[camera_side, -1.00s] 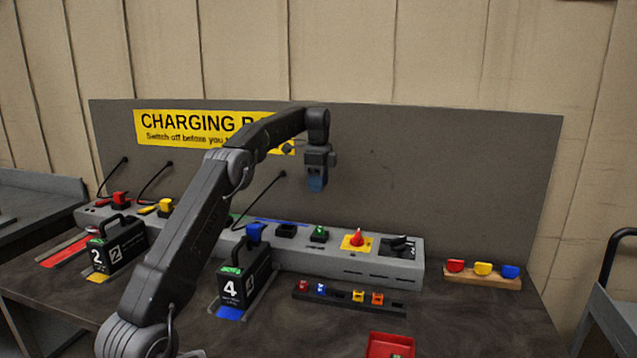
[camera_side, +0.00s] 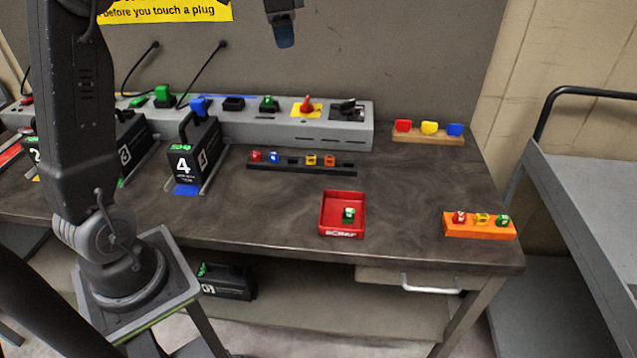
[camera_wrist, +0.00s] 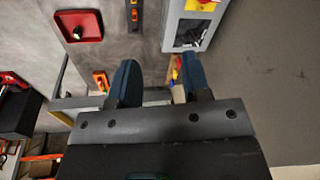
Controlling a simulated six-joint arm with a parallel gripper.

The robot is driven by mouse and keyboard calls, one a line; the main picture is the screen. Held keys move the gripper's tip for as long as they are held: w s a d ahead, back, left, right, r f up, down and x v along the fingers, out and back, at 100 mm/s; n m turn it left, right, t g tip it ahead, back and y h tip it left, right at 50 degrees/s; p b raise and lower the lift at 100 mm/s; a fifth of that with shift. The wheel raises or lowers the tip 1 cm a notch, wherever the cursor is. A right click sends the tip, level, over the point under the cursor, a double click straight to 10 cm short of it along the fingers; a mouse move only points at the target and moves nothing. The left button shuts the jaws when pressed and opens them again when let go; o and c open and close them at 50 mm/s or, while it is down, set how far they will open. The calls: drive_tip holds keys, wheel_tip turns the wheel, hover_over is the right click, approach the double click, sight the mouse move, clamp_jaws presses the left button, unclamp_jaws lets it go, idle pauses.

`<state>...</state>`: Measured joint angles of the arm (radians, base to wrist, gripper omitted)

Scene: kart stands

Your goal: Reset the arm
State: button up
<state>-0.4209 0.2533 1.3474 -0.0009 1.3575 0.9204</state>
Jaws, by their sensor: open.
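My gripper (camera_side: 284,36) hangs at the top edge of the side view, in front of the grey back panel and above the charging strip (camera_side: 225,128). The fingers are clear of the bench and touch nothing.
A red scrap tray (camera_side: 328,222) holds a small green piece. An orange block (camera_side: 480,232), a dark rack (camera_side: 290,166) and a wooden holder (camera_side: 410,136) carry small coloured pieces. Battery 4 (camera_side: 190,160) stands before the strip. A grey cart (camera_side: 590,190) is at right.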

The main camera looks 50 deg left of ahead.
drive_tip(key=s+d+n+t, duration=0.2)
drive_tip(key=s+d+n, duration=0.1)
drive_tip(key=s+d, duration=0.95)
drive_tip(key=s+d+f+n, duration=0.1)
drive_tip(key=s+d+f, duration=0.2)
drive_tip(key=s+f, duration=0.1)
drive_tip(key=s+d+f+n+t, duration=0.1)
drive_tip(key=s+d+f, duration=0.2)
drive_tip(key=s, duration=0.4)
drive_tip(key=shift+d+f+n+t+h, duration=0.3)
drive_tip(key=shift+d+f+n+h, duration=0.1)
drive_tip(key=shift+f, duration=0.1)
drive_tip(key=shift+c, duration=0.3)
